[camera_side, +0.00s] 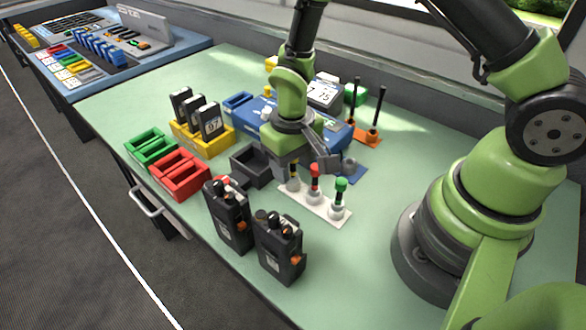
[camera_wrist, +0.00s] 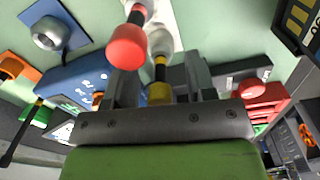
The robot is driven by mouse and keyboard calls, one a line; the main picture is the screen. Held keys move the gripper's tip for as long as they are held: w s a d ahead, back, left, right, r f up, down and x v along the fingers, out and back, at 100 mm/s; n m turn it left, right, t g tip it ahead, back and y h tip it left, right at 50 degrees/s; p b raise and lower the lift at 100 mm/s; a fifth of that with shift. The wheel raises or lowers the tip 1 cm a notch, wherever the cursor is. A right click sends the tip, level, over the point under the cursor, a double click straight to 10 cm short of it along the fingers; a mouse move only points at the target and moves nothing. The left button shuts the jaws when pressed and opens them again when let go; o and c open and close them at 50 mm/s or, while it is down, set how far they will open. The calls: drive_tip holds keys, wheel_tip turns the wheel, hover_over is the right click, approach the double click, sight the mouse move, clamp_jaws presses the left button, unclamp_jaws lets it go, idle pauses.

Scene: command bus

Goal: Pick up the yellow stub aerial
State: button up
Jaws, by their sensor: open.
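The yellow stub aerial (camera_side: 293,171) stands upright at the left end of a small white stand (camera_side: 326,208), partly hidden by my gripper. The red aerial (camera_side: 315,171) and the green aerial (camera_side: 341,184) stand beside it. My gripper (camera_side: 302,163) points down over the stand's left end and is open. In the wrist view the yellow aerial (camera_wrist: 160,92) shows between the fingers of my gripper (camera_wrist: 163,82), not clamped. The red aerial's round tip (camera_wrist: 127,46) is close beside the left finger there. The green aerial is not visible in the wrist view.
Two black radios (camera_side: 279,249) stand in front. A dark open box (camera_side: 250,167), red (camera_side: 180,176) and green (camera_side: 150,147) trays and a yellow battery holder (camera_side: 202,140) lie left. A blue unit (camera_side: 257,117) and an orange antenna holder (camera_side: 367,137) stand behind.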

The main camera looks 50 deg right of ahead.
clamp_jaws()
drive_tip(key=shift+r, duration=0.1)
wheel_tip(320, 180, up, 10)
drive_tip(key=shift+f, duration=0.1)
idle(0.7)
